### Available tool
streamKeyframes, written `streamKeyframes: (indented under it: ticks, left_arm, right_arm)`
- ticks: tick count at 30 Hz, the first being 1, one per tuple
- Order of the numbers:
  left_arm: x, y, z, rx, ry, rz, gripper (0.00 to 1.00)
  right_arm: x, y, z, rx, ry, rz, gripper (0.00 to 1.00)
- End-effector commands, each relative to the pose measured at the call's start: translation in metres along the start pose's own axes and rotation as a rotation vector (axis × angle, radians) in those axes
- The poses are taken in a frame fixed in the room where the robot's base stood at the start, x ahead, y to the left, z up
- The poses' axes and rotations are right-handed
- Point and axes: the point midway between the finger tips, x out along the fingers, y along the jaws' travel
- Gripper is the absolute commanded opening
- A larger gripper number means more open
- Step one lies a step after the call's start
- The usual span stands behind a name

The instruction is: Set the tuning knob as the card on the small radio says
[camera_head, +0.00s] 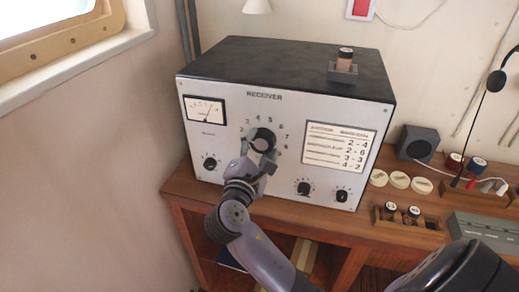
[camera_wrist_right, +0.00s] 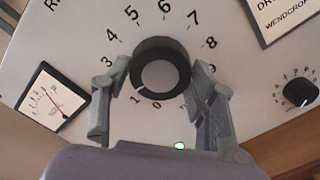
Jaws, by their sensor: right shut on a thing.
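The tuning knob (camera_head: 262,134) is a dark round knob on the front of the receiver (camera_head: 235,105), inside an arc of numbers. My right gripper (camera_head: 260,152) is shut on this knob. In the right wrist view, the two fingers of the gripper (camera_wrist_right: 160,85) stand on either side of the knob (camera_wrist_right: 161,48). A pale mark on the knob's lower left seems to face the 1; the left finger hides the numbers beside it. A white chart (camera_head: 340,147) on the receiver lists pairs of numbers. I cannot pick out the small radio or its card. My left gripper is out of view.
A meter (camera_head: 205,109) and smaller knobs (camera_head: 304,187) share the panel. A small holder (camera_head: 343,73) stands on top.

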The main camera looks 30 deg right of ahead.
Motion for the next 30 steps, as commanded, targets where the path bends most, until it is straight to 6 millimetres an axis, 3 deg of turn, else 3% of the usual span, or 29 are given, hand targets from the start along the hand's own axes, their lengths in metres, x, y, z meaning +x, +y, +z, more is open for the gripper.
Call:
streamKeyframes:
  ticks: [23, 24, 30]
  left_arm:
    - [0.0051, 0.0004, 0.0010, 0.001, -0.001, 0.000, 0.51]
    - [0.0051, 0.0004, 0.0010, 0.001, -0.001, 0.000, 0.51]
    - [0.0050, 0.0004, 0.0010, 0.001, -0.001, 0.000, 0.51]
  right_arm:
    - [-0.0003, -0.0022, -0.0013, 0.097, 0.002, -0.005, 0.25]
    - [-0.0003, -0.0022, -0.0014, 0.097, 0.002, -0.006, 0.55]
    - [-0.0002, -0.0015, -0.0010, 0.097, 0.002, -0.004, 0.68]
